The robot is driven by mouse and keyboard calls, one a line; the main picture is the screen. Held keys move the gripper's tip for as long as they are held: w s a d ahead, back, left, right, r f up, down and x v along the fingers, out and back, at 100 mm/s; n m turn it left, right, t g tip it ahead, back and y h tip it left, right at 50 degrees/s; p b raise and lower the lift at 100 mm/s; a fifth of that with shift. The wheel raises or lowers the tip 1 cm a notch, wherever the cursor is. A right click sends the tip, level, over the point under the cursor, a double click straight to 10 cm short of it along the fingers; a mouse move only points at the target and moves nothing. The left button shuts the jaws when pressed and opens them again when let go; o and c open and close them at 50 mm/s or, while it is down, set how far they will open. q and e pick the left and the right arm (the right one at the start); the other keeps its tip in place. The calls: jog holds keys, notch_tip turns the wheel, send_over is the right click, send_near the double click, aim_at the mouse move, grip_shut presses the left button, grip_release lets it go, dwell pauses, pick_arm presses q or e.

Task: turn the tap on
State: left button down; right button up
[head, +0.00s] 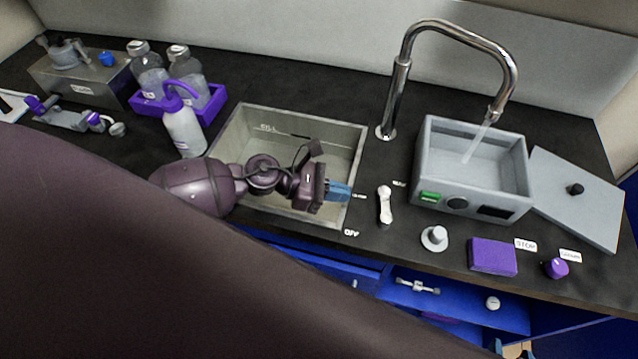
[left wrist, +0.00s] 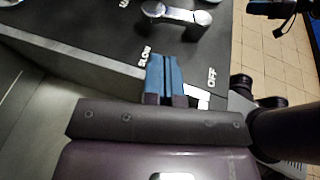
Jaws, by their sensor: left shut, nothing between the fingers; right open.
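The chrome tap (head: 400,82) arches over a grey box, and a thin pale stream of water runs from its spout into the box. Its lever handle (head: 385,205) lies on the counter at the foot of the tap and shows in the left wrist view (left wrist: 176,13). The lever points away from the OFF label, past SLOW. My left gripper (head: 338,191) is shut and empty, with blue fingertips (left wrist: 165,78) over the sink's right rim, beside the lever and apart from it. What seems my right gripper (left wrist: 275,9) shows only partly, at the left wrist view's top right.
The sink (head: 235,134) lies under my left arm. The grey box (head: 478,205) stands right of the lever, its lid (head: 585,205) beside it. A round knob (head: 434,237) and purple block (head: 492,257) sit in front. Bottles in a purple rack (head: 150,106) stand left.

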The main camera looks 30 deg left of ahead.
aim_at(379, 199)
pick_arm(q)
jog(key=x, duration=0.3)
jog(key=r+p+x, duration=0.1)
jog(key=x, duration=0.1)
jog(key=shift+w+d+f, duration=0.1)
jog(key=shift+w+d, duration=0.1)
jog(key=shift+d, duration=0.2)
pick_arm(e)
jog(key=shift+w+r, duration=0.3)
jog(key=shift+r, duration=0.25)
jog(key=shift+w+r, duration=0.25)
jog(key=shift+r, duration=0.25)
